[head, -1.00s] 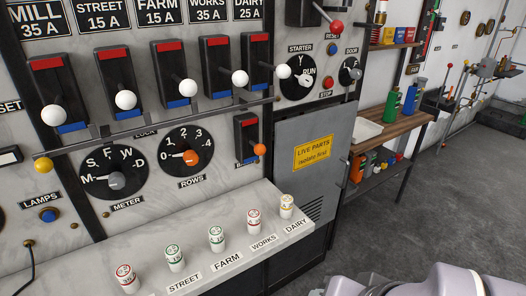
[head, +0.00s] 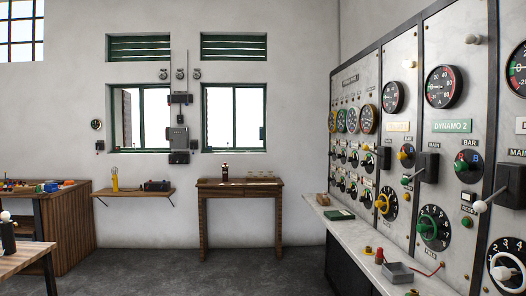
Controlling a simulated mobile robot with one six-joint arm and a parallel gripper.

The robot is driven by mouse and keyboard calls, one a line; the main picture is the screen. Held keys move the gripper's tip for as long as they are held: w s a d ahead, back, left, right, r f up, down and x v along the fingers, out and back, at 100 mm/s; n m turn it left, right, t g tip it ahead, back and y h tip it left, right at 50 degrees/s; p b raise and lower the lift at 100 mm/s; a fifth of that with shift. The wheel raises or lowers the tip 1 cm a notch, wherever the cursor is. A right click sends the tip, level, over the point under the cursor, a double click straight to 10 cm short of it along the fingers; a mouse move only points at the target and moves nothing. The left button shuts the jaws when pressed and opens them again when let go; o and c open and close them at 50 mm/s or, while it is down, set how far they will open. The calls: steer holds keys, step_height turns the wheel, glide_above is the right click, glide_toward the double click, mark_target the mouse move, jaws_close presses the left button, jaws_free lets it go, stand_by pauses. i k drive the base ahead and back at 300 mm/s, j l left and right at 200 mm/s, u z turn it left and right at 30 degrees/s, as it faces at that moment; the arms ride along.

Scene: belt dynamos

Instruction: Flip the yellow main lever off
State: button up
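The yellow-labelled dynamo panel (head: 400,105) stands in the right half of the head view, left of the green "DYNAMO 2" panel (head: 455,95). Its main switch seems to be the black box (head: 384,157) left of a yellow selector knob (head: 406,155). The lever on it (head: 366,148) is small here and juts out to the left; its exact tilt is hard to tell. A yellow handwheel (head: 387,203) sits lower on the panel. My gripper is not in view.
Similar black lever boxes are on the green panel (head: 427,167) and the far-right panel (head: 510,185). A pale ledge (head: 352,228) with a grey tray (head: 397,274) runs below. A wooden table (head: 240,186) stands by the back wall; the floor (head: 215,265) before it is clear.

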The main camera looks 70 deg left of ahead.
mark_target(366, 148)
steer(key=u, duration=1.9)
